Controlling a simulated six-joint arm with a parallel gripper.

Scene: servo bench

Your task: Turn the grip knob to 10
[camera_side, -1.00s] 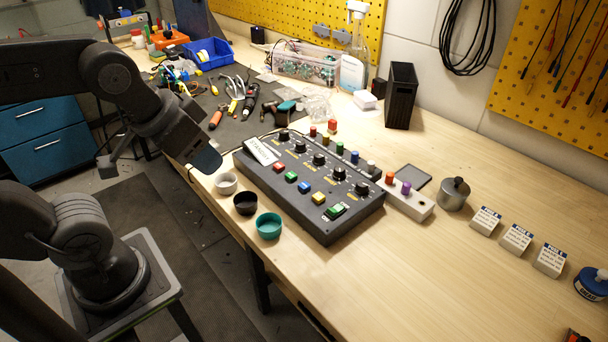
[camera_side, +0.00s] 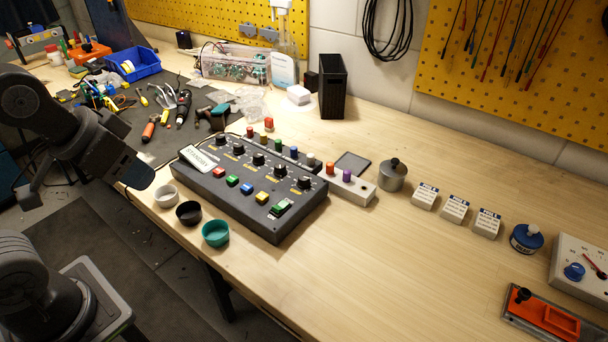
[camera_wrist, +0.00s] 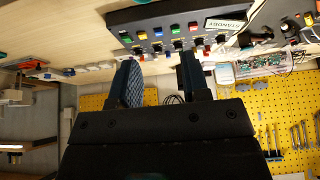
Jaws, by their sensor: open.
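A dark control box (camera_side: 247,222) with a row of several black knobs (camera_side: 258,159) lies on the wooden bench. Their labels are too small to read, so I cannot tell which is the grip knob. Coloured buttons (camera_side: 247,188) run along the near side, and a white STANDBY plate (camera_side: 198,158) sits at its left end. My gripper (camera_side: 140,178) is left of the box, apart from it, at the bench's front edge. In the wrist view the box (camera_wrist: 180,15) appears upside down at the top, beyond my open, empty gripper (camera_wrist: 156,62).
A grey block with orange and purple knobs (camera_side: 350,187) and a metal canister (camera_side: 392,175) stand to the right.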

